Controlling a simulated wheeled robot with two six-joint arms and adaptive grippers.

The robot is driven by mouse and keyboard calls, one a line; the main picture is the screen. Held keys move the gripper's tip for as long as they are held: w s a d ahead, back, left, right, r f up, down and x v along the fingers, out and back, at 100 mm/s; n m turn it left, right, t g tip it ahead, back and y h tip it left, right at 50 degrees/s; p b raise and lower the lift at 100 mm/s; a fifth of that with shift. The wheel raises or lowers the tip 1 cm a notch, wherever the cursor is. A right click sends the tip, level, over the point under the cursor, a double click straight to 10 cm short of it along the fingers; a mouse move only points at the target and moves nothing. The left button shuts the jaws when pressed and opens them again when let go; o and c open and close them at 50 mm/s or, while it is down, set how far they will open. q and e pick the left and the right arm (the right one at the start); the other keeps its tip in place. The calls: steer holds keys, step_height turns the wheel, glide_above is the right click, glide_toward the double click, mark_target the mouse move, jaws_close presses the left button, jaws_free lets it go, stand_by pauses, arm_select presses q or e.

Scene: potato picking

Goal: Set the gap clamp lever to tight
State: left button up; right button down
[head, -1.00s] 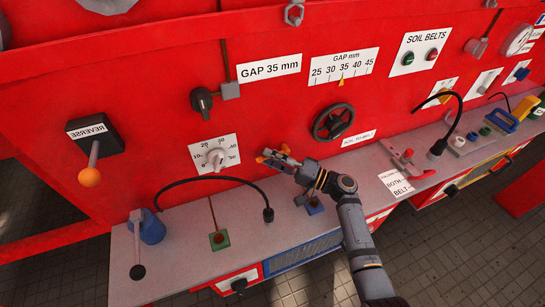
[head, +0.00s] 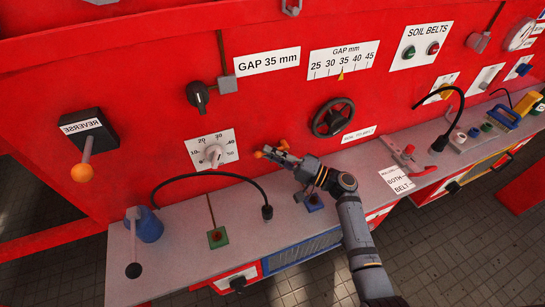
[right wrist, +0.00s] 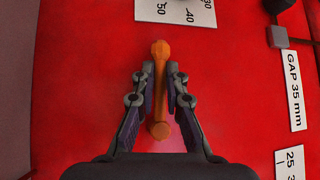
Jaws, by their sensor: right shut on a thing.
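An orange lever (head: 259,154) with rounded ends sticks out on the red panel, left of the black handwheel (head: 333,118). In the right wrist view the orange lever (right wrist: 160,128) lies upright in the picture, between the two fingers. My right gripper (head: 276,152) is shut on it, with a finger on each side of its shaft; the fingers also show in the right wrist view (right wrist: 160,82). The fingers hide part of the lever in the head view. No label naming the lever's positions is readable. My left gripper is not in view.
A white dial with a grey knob (head: 212,156) is left of the gripper. The GAP mm scale (head: 343,61) is above the handwheel, its yellow pointer near 35.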

steer(key=m+t+b, duration=0.1)
steer(key=b, duration=0.1)
steer(key=m+t+y+b, duration=0.1)
steer(key=m+b, duration=0.1)
steer(key=b, duration=0.1)
steer(key=shift+r+y, duration=0.3)
steer(key=shift+r, duration=0.1)
steer(key=shift+r+b, duration=0.2)
steer(key=shift+b, duration=0.1)
steer(key=shift+r+t, duration=0.2)
steer(key=shift+t, duration=0.1)
steer(key=c, duration=1.5)
jaws_free()
steer(key=shift+c, duration=0.2)
steer(key=shift+o, duration=0.8)
steer(key=shift+a, duration=0.15)
